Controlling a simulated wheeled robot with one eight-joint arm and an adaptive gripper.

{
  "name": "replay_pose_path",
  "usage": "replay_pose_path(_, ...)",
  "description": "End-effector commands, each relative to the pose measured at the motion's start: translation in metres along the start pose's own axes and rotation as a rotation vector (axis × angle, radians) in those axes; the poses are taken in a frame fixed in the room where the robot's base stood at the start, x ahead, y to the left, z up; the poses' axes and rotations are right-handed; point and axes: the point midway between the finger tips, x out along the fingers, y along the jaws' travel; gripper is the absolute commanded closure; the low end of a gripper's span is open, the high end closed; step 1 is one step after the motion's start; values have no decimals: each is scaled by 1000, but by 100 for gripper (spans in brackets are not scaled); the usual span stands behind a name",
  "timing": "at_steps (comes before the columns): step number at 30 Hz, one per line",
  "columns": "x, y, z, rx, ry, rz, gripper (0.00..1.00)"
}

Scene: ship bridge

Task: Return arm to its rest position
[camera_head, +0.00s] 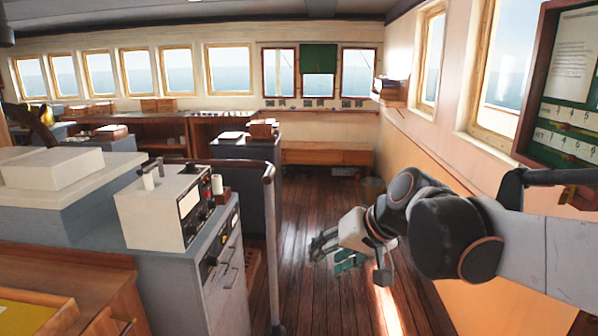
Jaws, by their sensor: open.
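My arm (455,235) reaches in from the right edge of the head view, with dark rounded joints and a light grey link. My gripper (333,254) is at its far end, left of the joints, over the wooden floor. Its fingers point to the left and are apart, with nothing seen between them. The gripper is small in the picture, and part of its mount is hidden behind the dark joints.
A grey console (225,262) with a white instrument box (155,217) stands left, beside a metal handrail (269,240). The right wall (440,185) and a framed board (570,95) are close to my arm. A bench (325,155) stands at the back. The aisle floor (305,215) is clear.

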Motion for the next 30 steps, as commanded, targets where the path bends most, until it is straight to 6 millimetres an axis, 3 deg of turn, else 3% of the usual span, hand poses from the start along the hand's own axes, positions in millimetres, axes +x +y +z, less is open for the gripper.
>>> replay_pose_path(9, -57, 62, 90, -65, 52, 236, 56)
replay_pose_path(18, -87, 116, 159, -127, 94, 420, 56)
replay_pose_path(23, -92, 128, 174, -142, 104, 463, 56)
replay_pose_path(30, -93, 131, 176, -146, 106, 472, 56)
